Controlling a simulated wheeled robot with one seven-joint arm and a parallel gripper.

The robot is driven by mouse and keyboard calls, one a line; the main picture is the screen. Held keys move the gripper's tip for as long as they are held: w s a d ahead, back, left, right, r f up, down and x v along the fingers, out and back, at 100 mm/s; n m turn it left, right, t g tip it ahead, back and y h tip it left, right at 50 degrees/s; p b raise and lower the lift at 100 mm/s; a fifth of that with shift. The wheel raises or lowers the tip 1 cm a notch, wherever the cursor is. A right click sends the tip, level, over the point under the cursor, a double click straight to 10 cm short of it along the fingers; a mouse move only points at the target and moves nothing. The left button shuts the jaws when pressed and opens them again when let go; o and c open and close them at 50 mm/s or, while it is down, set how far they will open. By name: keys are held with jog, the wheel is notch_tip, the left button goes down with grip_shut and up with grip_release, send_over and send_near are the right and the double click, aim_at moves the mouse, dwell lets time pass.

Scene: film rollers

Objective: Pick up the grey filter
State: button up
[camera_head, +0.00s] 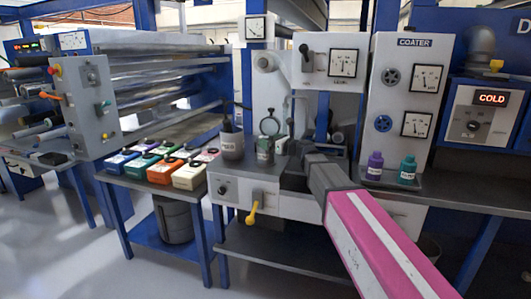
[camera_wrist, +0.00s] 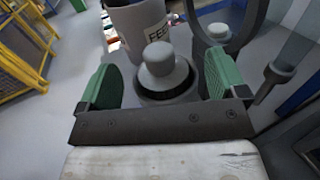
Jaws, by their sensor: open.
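In the wrist view, a light grey knob-topped piece (camera_wrist: 168,72) with a dark ring around its lower body appears to be the grey filter. It lies between the two green-padded fingers of my gripper (camera_wrist: 160,80). The fingers are open, with a visible gap on each side of the knob. I cannot tell how deep the knob sits between the pads. In the head view, my gripper (camera_head: 268,150) is at the small bench beside the round ring, and the filter cannot be made out clearly there.
A grey cup marked FEED (camera_wrist: 138,22) stands just beyond the knob; it also shows in the head view (camera_head: 232,142). A ring on a stand (camera_wrist: 262,25) rises close on the right. Purple (camera_head: 375,166) and teal (camera_head: 407,170) bottles stand right. Coloured boxes (camera_head: 160,172) fill the left table.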

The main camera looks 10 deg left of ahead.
jog(key=shift+w+a, duration=0.3)
jog(key=shift+a, duration=0.25)
jog(key=c, duration=1.3)
